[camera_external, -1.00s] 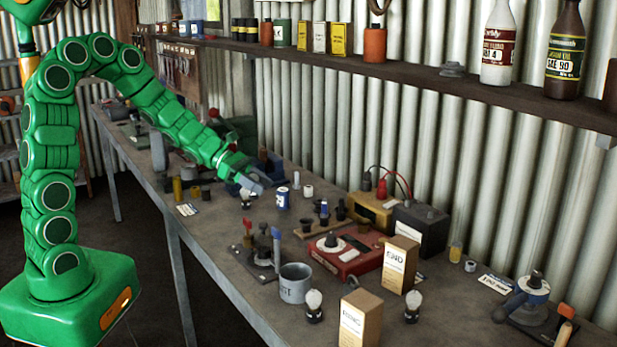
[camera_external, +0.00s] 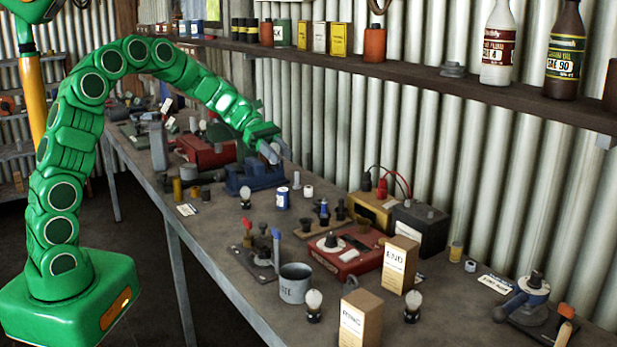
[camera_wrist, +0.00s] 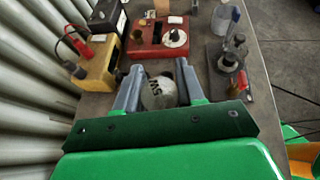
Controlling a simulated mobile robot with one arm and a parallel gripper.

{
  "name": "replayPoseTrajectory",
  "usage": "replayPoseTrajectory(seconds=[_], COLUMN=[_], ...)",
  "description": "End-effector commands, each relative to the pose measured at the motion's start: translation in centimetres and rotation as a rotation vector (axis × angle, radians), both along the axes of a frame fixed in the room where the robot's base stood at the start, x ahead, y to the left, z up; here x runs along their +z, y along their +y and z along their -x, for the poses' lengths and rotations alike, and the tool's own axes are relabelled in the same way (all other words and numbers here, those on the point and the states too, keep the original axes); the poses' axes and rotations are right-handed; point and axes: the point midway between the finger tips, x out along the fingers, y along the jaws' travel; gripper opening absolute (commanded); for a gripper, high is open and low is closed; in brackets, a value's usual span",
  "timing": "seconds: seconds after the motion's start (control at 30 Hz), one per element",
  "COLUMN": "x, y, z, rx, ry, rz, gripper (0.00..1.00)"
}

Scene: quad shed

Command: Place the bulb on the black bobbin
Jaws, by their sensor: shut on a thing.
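My gripper (camera_external: 270,150) is raised above the bench near the corrugated wall. In the wrist view its two grey fingers (camera_wrist: 157,88) are closed on a pale round bulb (camera_wrist: 158,93) with dark lettering. The bulb is not clear in the external view. Small black flared pieces stand at the wooden strip (camera_external: 312,233) in mid-bench, one at its left (camera_external: 308,226) and one at its right (camera_external: 341,211). I cannot tell which of them is the black bobbin. They are apart from my gripper, farther toward the front of the bench.
Other bulbs with dark bases stand at the mid-left (camera_external: 245,195) and front (camera_external: 313,303) of the bench. A red device (camera_external: 345,262), yellow box (camera_external: 372,208), black battery (camera_external: 420,232), grey mug (camera_external: 295,284) and cartons (camera_external: 398,265) crowd the bench. A shelf (camera_external: 450,88) runs above.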

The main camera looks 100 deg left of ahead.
Motion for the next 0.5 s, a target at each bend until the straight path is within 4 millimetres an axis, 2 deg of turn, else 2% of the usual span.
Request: replayPoseTrajectory(seconds=[0.27,0.5], x=[-0.3,-1.5], y=[0.7,2.1], z=[-0.3,-2.3], rx=[-0.045,-0.048], ry=[0.002,0.002], rz=[-0.001,0.001], gripper=[0.08,0.08])
